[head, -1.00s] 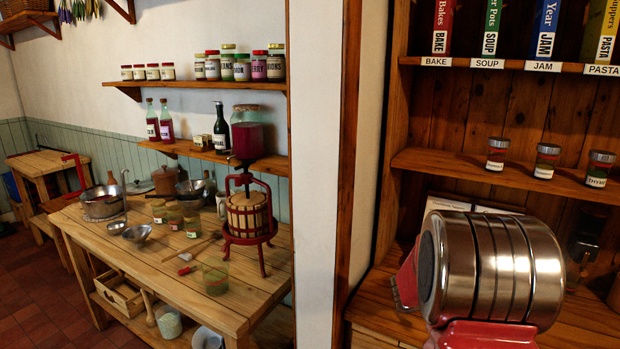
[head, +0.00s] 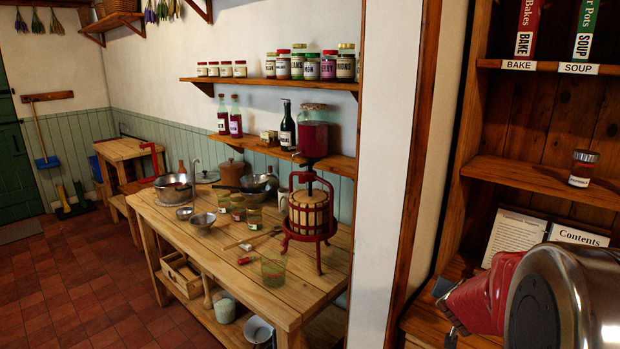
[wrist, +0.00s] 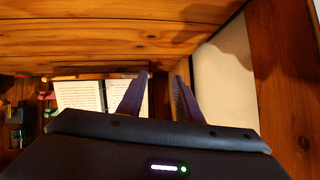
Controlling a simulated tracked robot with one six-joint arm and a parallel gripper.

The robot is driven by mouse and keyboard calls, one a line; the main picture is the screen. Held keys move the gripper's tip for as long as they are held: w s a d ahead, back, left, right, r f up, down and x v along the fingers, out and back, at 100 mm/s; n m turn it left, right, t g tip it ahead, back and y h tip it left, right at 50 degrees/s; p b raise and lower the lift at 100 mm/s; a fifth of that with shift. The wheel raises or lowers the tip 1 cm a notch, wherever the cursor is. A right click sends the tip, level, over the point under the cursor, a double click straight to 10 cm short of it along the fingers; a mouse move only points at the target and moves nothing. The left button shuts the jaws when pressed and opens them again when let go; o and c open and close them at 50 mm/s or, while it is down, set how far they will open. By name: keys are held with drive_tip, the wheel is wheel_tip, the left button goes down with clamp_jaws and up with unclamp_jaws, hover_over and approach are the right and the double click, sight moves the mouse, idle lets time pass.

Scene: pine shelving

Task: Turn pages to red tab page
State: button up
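An open book stands on the pine shelf unit at the right of the head view. Its left page of print (head: 513,235) and its right page headed "Contents" (head: 578,236) show above my arm, which hides the lower part. In the wrist view, the book's printed pages (wrist: 80,95) lie ahead and left, partly behind a finger. Small coloured bits (wrist: 46,97) sit left of the pages; I cannot tell whether they are tabs. No red tab is clear. My gripper (wrist: 160,75) is open, its fingers apart with nothing between them.
Above the book, a pine shelf (head: 530,178) holds a small jar (head: 582,168), and a higher one holds labelled recipe books (head: 585,30). A white wall end (head: 385,180) divides the unit from a work table (head: 230,265) with a red press (head: 310,215). Tiled floor (head: 80,290) is clear at left.

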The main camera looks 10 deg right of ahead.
drive_tip(key=s+a+n+g+y, duration=0.1)
drive_tip(key=s+a+n+y, duration=0.2)
drive_tip(key=a, duration=0.6)
drive_tip(key=s+a+n+g+y, duration=0.1)
drive_tip(key=s+a+y, duration=0.25)
drive_tip(key=a, duration=0.65)
drive_tip(key=s+a+r+n, duration=0.3)
drive_tip(key=s+a, duration=0.3)
drive_tip(key=s, duration=0.3)
drive_tip(key=s+a+r+n+g, duration=0.1)
drive_tip(key=s+a+r+n, duration=0.2)
drive_tip(key=s+a, duration=0.3)
drive_tip(key=s+r, duration=0.1)
drive_tip(key=s, duration=0.3)
drive_tip(key=shift+a+y, duration=0.35)
drive_tip(key=shift+a, duration=0.05)
drive_tip(key=shift+c, duration=0.3)
drive_tip(key=c, duration=0.7)
clamp_jaws()
